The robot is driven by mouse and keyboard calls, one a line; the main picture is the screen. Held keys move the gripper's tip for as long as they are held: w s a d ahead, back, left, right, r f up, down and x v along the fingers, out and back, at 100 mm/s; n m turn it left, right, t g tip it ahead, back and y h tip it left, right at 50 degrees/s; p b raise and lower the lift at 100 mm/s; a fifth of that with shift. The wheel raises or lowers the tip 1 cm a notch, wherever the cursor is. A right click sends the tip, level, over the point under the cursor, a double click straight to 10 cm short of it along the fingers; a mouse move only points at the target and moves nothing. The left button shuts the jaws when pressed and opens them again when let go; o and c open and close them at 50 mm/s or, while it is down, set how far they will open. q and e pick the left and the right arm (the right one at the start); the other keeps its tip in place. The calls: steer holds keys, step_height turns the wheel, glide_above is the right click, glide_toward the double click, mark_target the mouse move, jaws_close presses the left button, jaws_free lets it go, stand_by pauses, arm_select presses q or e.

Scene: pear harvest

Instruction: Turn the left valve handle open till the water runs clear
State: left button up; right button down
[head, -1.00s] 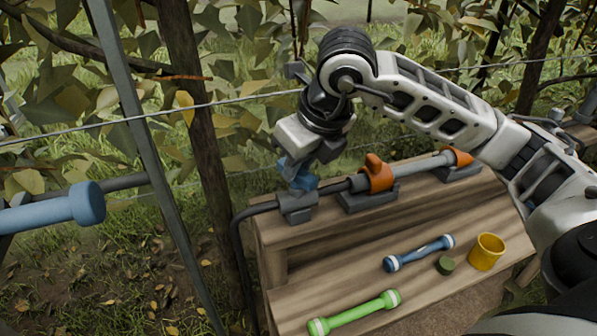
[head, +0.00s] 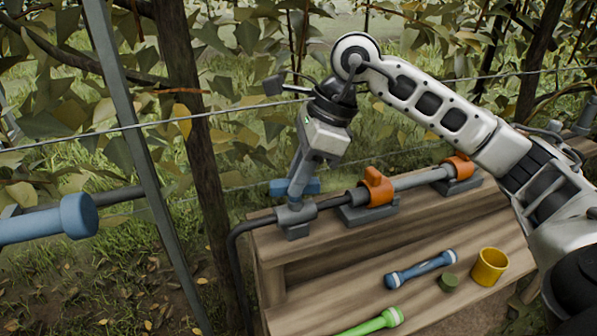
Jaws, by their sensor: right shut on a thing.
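The left valve sits at the left end of the pipe on the wooden bench, with a grey body (head: 294,222) and a blue handle (head: 279,188). The handle's blue ends show on both sides of my right gripper (head: 298,190). That gripper comes down from above, tilted a little, and is shut on the handle. Its fingers hide the handle's middle. No running water can be made out. My left gripper is not in view.
Orange clamps (head: 376,187) hold the grey pipe (head: 415,180) to the right. A blue-and-white tool (head: 421,269), green tool (head: 372,323), dark green lid (head: 448,282) and yellow cup (head: 489,266) lie on the lower board. A wire and metal post (head: 130,130) stand behind and left.

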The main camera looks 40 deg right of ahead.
steer(key=shift+r+n, duration=0.1)
steer(key=shift+n, duration=0.6)
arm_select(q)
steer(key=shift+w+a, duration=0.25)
arm_select(e)
steer(key=shift+n+g, duration=0.4)
steer(key=shift+n, duration=0.2)
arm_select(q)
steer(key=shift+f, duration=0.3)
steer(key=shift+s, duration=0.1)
arm_select(e)
steer(key=shift+n, duration=0.3)
steer(key=c, duration=1.3)
jaws_free()
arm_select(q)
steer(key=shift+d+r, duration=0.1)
arm_select(e)
steer(key=shift+d, duration=0.1)
